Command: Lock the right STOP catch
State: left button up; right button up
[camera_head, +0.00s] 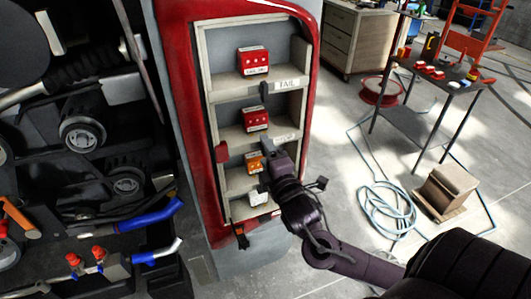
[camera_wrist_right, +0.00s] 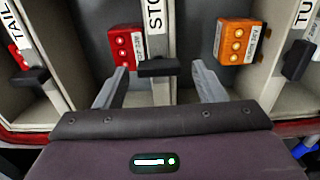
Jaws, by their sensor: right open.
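The right STOP catch (camera_wrist_right: 158,67) is a black bar at the end of the STOP label (camera_wrist_right: 154,18) in the right wrist view. It lies crosswise over the pale shelf edge. My right gripper (camera_wrist_right: 161,85) is open, with one finger on each side of the catch and a gap to both. Whether the fingertips reach past its depth is unclear. In the head view my right gripper (camera_head: 266,160) is at the right side of the red-framed rack (camera_head: 308,60) and hides most of this catch. My left gripper is not in view.
A red lamp (camera_wrist_right: 126,46) and an orange lamp (camera_wrist_right: 238,42) stand in the bays beside the catch. The TAIL catch (camera_wrist_right: 30,77) and TURN catch (camera_wrist_right: 297,60) are at either side. A steel table (camera_head: 440,85) and hose coil (camera_head: 388,210) are at right.

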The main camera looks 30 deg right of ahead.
jog(key=b+v, duration=0.2)
jog(key=v, duration=0.5)
jog(key=shift+w, duration=0.1)
